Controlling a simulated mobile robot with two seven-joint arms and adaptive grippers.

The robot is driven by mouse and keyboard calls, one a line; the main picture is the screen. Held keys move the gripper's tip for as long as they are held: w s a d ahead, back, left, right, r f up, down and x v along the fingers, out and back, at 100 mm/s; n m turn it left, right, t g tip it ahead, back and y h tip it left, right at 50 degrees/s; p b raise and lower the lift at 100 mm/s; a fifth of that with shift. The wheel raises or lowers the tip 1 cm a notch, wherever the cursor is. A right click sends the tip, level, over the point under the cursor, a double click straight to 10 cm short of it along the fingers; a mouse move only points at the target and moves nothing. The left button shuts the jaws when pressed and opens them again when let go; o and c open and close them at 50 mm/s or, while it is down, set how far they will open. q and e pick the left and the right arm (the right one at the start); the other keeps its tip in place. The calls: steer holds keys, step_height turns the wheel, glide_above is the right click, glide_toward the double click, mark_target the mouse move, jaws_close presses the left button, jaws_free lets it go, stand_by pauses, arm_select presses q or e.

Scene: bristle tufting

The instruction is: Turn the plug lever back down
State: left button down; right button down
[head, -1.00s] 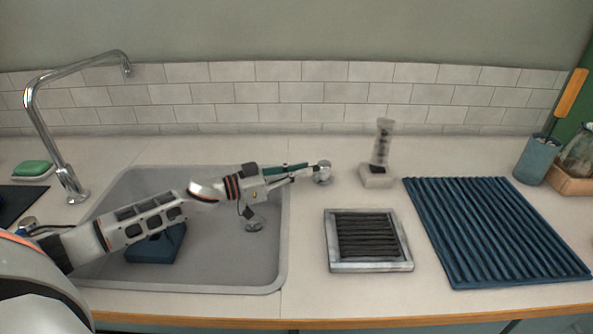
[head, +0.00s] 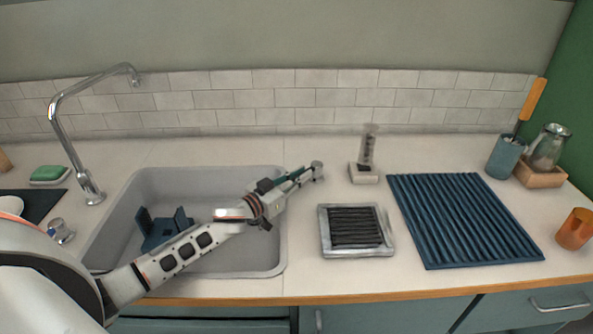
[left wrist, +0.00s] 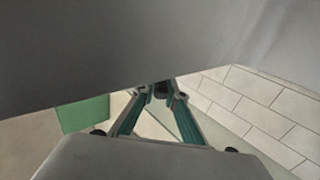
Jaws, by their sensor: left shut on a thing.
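The plug lever (head: 317,168) is a small chrome knob-like fitting on the counter at the sink's back right corner. My left gripper (head: 309,174) reaches over the right rim of the sink (head: 281,235), with its green fingers at the lever. The fingers are shut on the lever. In the left wrist view, the two green fingers (left wrist: 160,95) converge on a small dark part, and a large grey surface covers the top. The lever's exact tilt is too small to tell. My left arm hides the sink drain. My right gripper is not in view.
A blue rack (head: 166,225) sits in the sink. The tap (head: 92,195) stands at left. Right of the lever are a brush-like object on a pale base (head: 364,174), a metal tray of dark strips (head: 325,240) and a blue ribbed mat (head: 455,220). Counter front is clear.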

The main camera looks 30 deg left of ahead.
arm_select(q)
steer(key=shift+d+n+y+p, duration=0.2)
steer(key=shift+n+y+p, duration=0.1)
steer(key=shift+y, duration=0.2)
steer(key=c, duration=2)
jaws_free()
steer(key=shift+c, duration=0.2)
steer(key=shift+s, duration=0.1)
steer(key=v, duration=1.2)
steer(key=shift+f, duration=0.1)
